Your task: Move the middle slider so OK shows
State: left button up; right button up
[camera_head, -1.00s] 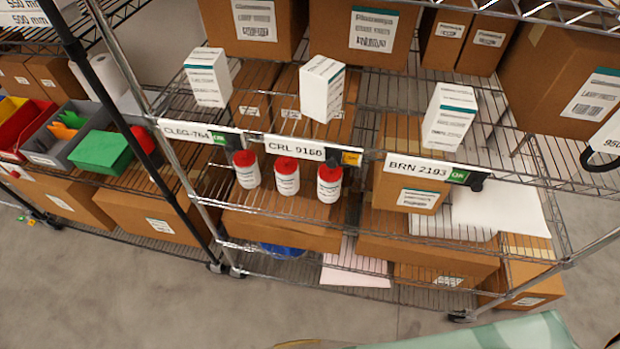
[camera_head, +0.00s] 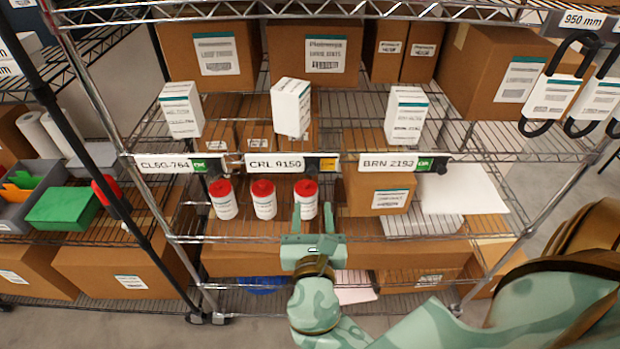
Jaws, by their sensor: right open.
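The middle label, CRL 9150 (camera_head: 274,164), is on the front edge of the shelf. At its right end a black slider (camera_head: 312,165) sits beside a yellow patch (camera_head: 328,165). No green OK shows there. My right gripper (camera_head: 312,212) is below this slider, fingers up, open and empty, apart from the label in the picture. My left gripper is out of view.
Two more red-capped bottles (camera_head: 263,200) stand left of my gripper, and a brown box (camera_head: 379,192) stands right of it. White cartons (camera_head: 291,108) stand on the shelf above the labels. The rack's right post (camera_head: 535,215) is near my arm.

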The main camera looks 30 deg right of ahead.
aim_at(313, 172)
jog(key=b+x, duration=0.1)
jog(key=x, duration=0.9)
jog(key=shift+w+d, duration=0.1)
